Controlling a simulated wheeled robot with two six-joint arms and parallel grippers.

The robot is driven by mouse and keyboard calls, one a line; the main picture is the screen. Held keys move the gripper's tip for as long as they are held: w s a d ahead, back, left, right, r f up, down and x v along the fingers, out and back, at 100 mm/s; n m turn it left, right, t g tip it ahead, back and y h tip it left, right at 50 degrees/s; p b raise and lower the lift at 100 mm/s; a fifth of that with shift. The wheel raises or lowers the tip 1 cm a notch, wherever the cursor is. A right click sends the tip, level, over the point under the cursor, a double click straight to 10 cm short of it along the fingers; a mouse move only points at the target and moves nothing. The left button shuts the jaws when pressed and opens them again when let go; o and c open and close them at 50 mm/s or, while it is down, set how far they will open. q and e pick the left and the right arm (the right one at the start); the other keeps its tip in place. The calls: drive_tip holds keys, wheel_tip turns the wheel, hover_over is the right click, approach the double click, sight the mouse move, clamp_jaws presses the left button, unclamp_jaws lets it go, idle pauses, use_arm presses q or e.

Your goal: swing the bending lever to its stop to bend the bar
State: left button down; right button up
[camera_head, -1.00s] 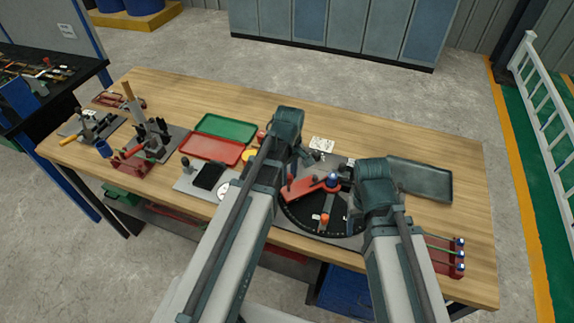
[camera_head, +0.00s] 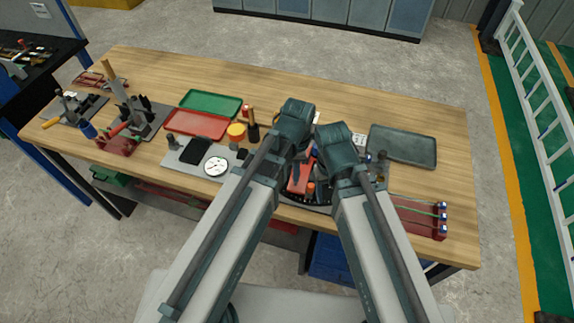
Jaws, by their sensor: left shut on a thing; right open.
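The red bending lever (camera_head: 299,180) shows in the gap between my two forearms, over the dark round plate of the bender (camera_head: 322,195). It points toward the near side and slightly left. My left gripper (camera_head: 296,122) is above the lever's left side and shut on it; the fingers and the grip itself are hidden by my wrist. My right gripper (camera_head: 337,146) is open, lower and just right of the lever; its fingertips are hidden. An orange-topped peg (camera_head: 311,186) stands beside the lever. The bar in the bender cannot be made out behind my arms.
On the wooden bench (camera_head: 350,98), a dark grey tray (camera_head: 402,146) is at right and a red rack with bars (camera_head: 418,217) at near right. Green (camera_head: 210,102) and red (camera_head: 195,124) trays, a dial (camera_head: 215,166) and tools are left. The back bench strip is clear.

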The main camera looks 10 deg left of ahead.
use_arm(q)
drive_tip(key=shift+s+d+n, duration=0.3)
drive_tip(key=shift+d, duration=0.15)
drive_tip(key=c, duration=0.9)
unclamp_jaws()
drive_tip(key=o, duration=0.3)
drive_tip(key=shift+s+d, duration=0.1)
drive_tip(key=shift+d, duration=0.1)
drive_tip(key=shift+a, duration=0.1)
drive_tip(key=shift+r+p, duration=0.8)
wheel_tip(320, 180, up, 12)
drive_tip(key=p, duration=1.2)
drive_tip(key=shift+r, duration=0.15)
